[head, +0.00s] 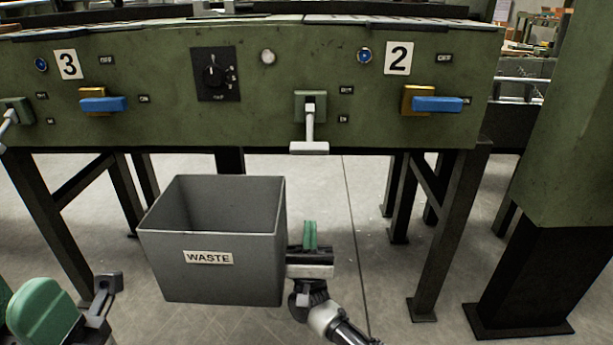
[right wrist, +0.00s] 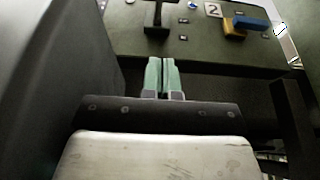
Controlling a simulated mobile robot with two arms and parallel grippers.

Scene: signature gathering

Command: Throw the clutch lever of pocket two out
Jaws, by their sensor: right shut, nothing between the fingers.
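The pocket two station is marked by a "2" plate (head: 398,58) on the green machine front. Left of the plate, a pale grey T-handled lever (head: 309,130) hangs down from a green bracket, its crossbar below the panel edge. Under the plate, a blue handle (head: 437,104) points right from a brass block (head: 409,97). The small labels beside both are unreadable. My right gripper (head: 310,235) is low, right of the waste bin and below the grey lever, apart from it. Its green fingers (right wrist: 163,76) are shut and empty, pointing towards the panel.
The grey waste bin (head: 210,277) stands close left of my right gripper; its wall (right wrist: 50,90) fills the left of the wrist view. A similar station marked "3" (head: 68,64), a rotary switch (head: 215,74) and dark table legs (head: 440,235) are nearby.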

